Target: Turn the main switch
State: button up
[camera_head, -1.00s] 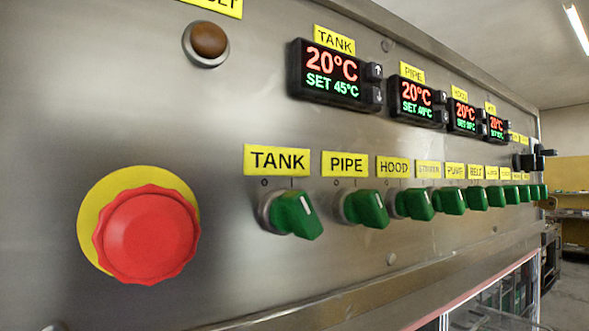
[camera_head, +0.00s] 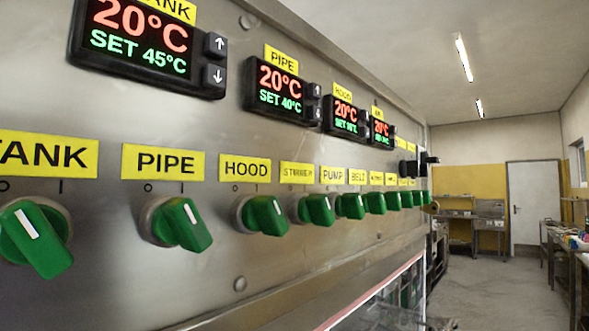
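No switch labelled main shows in the head view. A row of green rotary knobs runs along the steel control panel (camera_head: 330,245). The nearest are the TANK knob (camera_head: 36,240), the PIPE knob (camera_head: 181,224) and the HOOD knob (camera_head: 265,215), each under a yellow label. At the far end of the panel are black parts (camera_head: 428,162) too small to make out. My gripper is not in view.
Temperature displays, the nearest being the TANK display (camera_head: 145,45), sit above the knobs. Right of the panel is open grey floor (camera_head: 490,285), with a white door (camera_head: 535,208) at the back and a table with objects (camera_head: 570,243) along the right side.

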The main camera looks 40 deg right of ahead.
aim_at(425, 157)
jog(key=l+z, duration=0.25)
jog(key=z, duration=0.15)
jog(key=k+l+z, duration=0.1)
jog(key=l+z, duration=0.15)
jog(key=z, duration=0.15)
jog(key=l+z, duration=0.25)
jog(key=z, duration=0.15)
